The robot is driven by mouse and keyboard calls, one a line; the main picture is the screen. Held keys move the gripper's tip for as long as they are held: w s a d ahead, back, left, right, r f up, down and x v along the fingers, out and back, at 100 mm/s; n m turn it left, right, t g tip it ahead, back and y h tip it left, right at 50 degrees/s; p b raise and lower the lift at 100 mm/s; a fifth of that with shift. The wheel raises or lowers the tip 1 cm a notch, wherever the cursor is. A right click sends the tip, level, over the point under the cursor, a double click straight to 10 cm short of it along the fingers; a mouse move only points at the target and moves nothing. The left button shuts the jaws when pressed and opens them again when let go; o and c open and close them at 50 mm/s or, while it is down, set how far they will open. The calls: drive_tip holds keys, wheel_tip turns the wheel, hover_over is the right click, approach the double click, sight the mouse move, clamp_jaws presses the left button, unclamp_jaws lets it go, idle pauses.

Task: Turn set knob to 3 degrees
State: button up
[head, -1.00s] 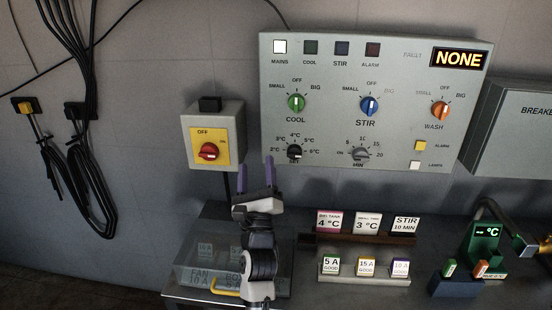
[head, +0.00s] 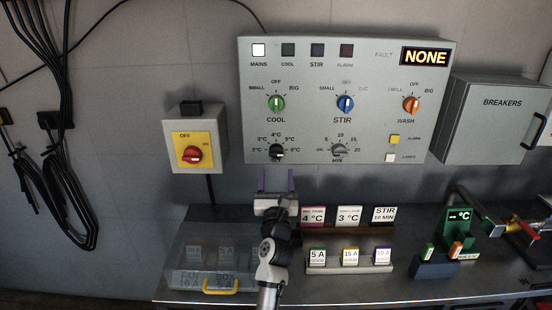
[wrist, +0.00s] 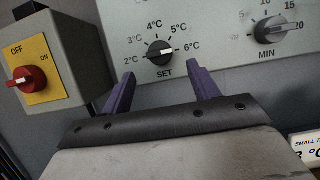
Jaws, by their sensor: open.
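The set knob (head: 277,152) is a small black dial at the lower left of the grey control panel, marked 2°C to 6°C around its upper side.
A red rotary switch on a yellow plate (head: 193,154) stands left of the panel. The MIN knob (head: 339,150) is to the right of the set knob. Label cards (head: 348,216) stand on the bench below, right of my arm. A breaker box (head: 495,118) is further right.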

sight(276, 157)
drive_tip(key=x, duration=0.7)
drive_tip(key=shift+w+r, duration=0.15)
drive_tip(key=shift+w, duration=0.05)
drive_tip(key=c, duration=1)
